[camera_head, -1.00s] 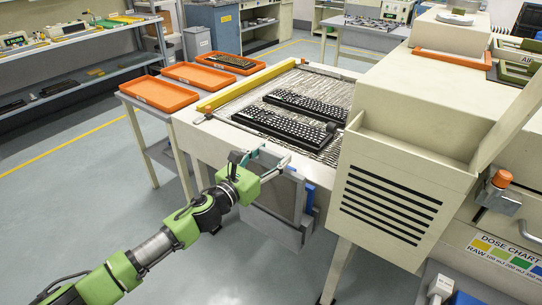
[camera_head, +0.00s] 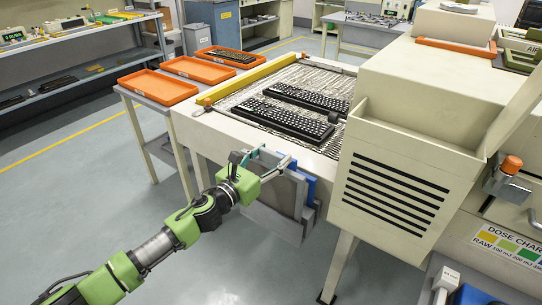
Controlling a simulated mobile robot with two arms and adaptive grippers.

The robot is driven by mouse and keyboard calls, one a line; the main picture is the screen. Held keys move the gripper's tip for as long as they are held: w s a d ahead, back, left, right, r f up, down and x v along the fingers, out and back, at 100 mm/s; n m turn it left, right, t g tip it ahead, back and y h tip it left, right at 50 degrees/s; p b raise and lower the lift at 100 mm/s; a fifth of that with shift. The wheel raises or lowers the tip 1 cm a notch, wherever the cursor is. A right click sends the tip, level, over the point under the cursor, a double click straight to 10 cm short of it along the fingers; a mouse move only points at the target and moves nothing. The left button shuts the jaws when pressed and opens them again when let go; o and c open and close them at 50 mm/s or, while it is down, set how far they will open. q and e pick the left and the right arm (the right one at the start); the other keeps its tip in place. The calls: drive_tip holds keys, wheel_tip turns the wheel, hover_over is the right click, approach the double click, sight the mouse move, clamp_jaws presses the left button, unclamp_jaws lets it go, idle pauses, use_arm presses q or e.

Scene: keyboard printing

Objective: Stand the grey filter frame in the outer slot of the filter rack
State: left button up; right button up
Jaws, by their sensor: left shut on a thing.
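My left gripper (camera_head: 267,164) is shut on the top edge of the grey filter frame (camera_head: 280,192). The frame hangs roughly upright at the near side of the conveyor machine. The grey filter rack (camera_head: 268,223) shows below and behind the frame on the machine's side, partly hidden by it. A blue part (camera_head: 309,189) shows just right of the frame, at the rack. The slots are hidden, and I cannot tell whether the frame's lower edge is inside one. My right gripper is not in view.
Keyboards (camera_head: 284,120) lie on the conveyor (camera_head: 243,98) above the rack. A cream vented housing (camera_head: 395,185) stands close on the right, with a leg (camera_head: 342,265) below. Orange trays (camera_head: 157,85) are at the back left. The floor at left is clear.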

sight(271, 168)
use_arm(q)
drive_tip(key=shift+f+b, duration=0.5)
drive_tip(key=shift+f, duration=0.15)
drive_tip(key=shift+f+b, duration=1.4)
drive_tip(key=shift+f, duration=0.2)
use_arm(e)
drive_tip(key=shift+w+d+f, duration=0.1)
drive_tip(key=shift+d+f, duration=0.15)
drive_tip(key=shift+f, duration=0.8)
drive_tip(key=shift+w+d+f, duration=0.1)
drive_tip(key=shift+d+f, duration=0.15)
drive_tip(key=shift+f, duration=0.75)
use_arm(q)
drive_tip(key=shift+a+f+b, duration=0.1)
drive_tip(key=shift+f+b, duration=0.85)
drive_tip(key=shift+f, duration=0.05)
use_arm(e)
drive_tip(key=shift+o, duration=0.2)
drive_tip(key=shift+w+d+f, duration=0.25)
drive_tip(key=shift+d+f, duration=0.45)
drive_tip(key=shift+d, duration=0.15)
use_arm(q)
drive_tip(key=o, duration=1.7)
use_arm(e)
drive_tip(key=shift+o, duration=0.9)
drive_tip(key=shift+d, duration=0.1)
use_arm(q)
drive_tip(key=shift+s, duration=0.1)
